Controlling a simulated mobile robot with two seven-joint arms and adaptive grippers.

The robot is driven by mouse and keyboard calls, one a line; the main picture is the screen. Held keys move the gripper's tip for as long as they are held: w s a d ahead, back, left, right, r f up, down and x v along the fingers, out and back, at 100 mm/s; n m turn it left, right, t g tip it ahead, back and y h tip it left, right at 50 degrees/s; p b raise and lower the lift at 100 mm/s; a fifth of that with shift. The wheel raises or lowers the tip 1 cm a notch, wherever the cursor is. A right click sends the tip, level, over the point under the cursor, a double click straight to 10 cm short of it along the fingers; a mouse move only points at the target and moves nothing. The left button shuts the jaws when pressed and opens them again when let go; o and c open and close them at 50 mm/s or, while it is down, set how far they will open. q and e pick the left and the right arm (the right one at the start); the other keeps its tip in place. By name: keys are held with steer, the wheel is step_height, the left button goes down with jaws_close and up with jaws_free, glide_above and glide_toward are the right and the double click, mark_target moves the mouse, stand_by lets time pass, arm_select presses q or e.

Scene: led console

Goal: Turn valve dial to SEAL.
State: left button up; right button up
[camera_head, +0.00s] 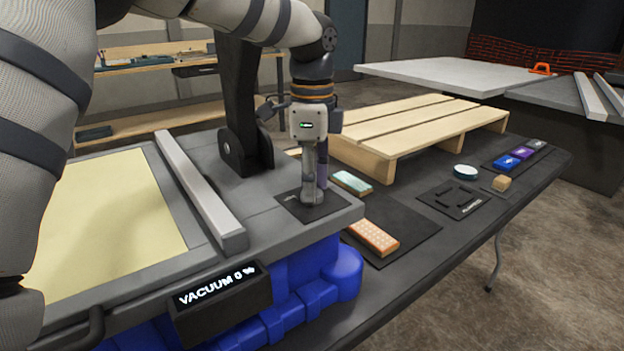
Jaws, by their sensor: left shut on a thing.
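My left gripper (312,192) points straight down over a small black plate (325,210) at the right corner of the grey console top (225,265). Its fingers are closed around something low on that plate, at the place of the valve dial. The dial itself is hidden by the fingers, so its pointer and setting cannot be read. Faint white lettering on the plate, left of the fingers, is too small to read. A display (218,297) on the console front reads "VACUUM 0 %". My right gripper is out of view.
A black upright bracket (240,110) stands behind the plate. A pale bar (200,190) and a yellowish panel (100,220) lie left. On the dark table, an orange block (373,238), a teal-topped block (351,182), a round puck (465,172) and a wooden pallet (420,125) lie right.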

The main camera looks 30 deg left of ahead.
arm_select(q)
steer(key=o, duration=1.1)
steer(key=shift+f, duration=0.1)
steer(key=shift+o, duration=0.2)
step_height(320, 180, up, 12)
